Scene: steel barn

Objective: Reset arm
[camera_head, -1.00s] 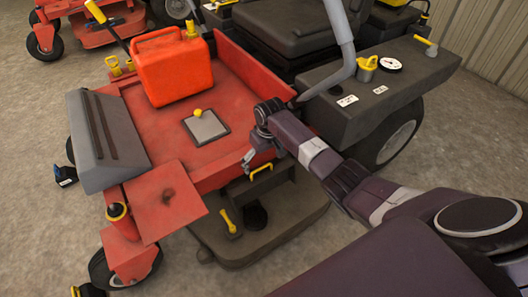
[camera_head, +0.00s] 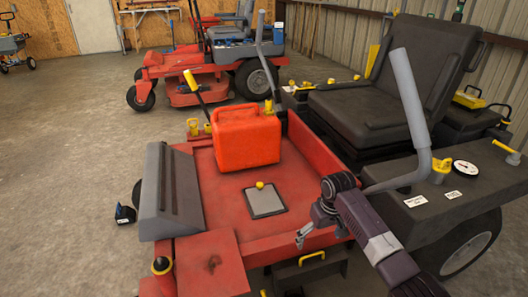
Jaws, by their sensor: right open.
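My right gripper (camera_head: 308,226) is at the end of the dark purple arm that comes in from the lower right. It is open, with nothing seen between its fingers. It hangs over the near right edge of the red mower deck (camera_head: 222,212), close to the deck's side wall. My left gripper is not in view.
A red jerry can (camera_head: 246,139) stands on the deck, behind a grey pad (camera_head: 265,202) with a yellow knob. The black seat (camera_head: 372,112) and a grey control lever (camera_head: 410,100) rise at the right. Another red mower (camera_head: 205,66) stands behind; concrete floor is open at the left.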

